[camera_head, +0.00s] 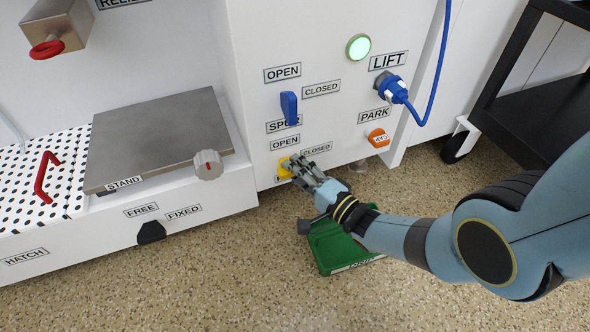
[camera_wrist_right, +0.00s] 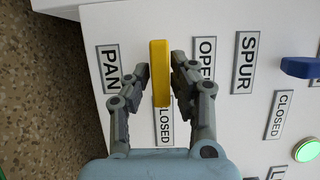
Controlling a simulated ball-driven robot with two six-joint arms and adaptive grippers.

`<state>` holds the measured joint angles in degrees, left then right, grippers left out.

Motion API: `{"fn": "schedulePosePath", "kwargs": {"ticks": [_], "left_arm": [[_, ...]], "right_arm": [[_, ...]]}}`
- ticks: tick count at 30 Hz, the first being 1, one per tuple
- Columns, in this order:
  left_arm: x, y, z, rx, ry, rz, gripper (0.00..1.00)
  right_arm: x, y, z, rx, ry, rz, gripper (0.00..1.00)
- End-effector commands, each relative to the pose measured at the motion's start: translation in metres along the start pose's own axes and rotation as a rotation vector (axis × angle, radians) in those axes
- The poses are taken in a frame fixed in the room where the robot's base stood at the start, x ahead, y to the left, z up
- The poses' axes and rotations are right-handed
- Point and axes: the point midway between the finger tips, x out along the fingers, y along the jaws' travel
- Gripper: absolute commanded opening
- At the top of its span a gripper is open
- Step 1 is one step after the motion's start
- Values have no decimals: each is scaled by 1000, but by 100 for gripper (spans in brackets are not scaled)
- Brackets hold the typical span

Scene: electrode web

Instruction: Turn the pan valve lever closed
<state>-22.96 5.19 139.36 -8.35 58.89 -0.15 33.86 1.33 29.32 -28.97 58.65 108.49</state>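The yellow pan valve lever (camera_head: 284,168) is low on the white panel, beside the lower OPEN label (camera_head: 285,142) and CLOSED label (camera_head: 317,150). In the right wrist view the lever (camera_wrist_right: 160,72) is a straight bar between the PAN label (camera_wrist_right: 110,69) and the OPEN label (camera_wrist_right: 204,62). Its lower end there covers the first letter of CLOSED (camera_wrist_right: 166,125). In the head view my right gripper (camera_head: 300,170) hides part of the lever and labels. My left gripper is out of view.
A blue spur lever (camera_head: 289,108) sits above, a blue plug with cable (camera_head: 393,88) and orange park knob (camera_head: 379,138) to the right. A green tray (camera_head: 335,250) is on the floor below my right wrist. A black cart (camera_head: 520,110) stands at right.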

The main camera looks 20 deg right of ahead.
Motion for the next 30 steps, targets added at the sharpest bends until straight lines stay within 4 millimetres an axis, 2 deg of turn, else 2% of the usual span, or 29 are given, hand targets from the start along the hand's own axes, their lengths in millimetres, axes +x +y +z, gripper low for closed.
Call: {"fn": "schedulePosePath", "kwargs": {"ticks": [1, 3, 11, 14, 17, 27, 30], "left_arm": [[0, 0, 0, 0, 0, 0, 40], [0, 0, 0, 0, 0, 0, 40], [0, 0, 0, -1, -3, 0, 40], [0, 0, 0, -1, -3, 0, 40], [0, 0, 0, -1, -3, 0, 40], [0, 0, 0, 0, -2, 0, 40], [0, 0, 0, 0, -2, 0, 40]], "right_arm": [[0, 0, 0, 0, -1, 0, 31], [0, 0, 1, -1, -1, -1, 39], [-1, 0, 1, -1, -2, -1, 39], [-7, 0, 1, -2, -2, -1, 39], [-22, 1, 1, -3, -2, 0, 39], [-96, 1, 1, -1, -1, 2, 39], [-110, 1, 0, -1, -2, 1, 39]]}}
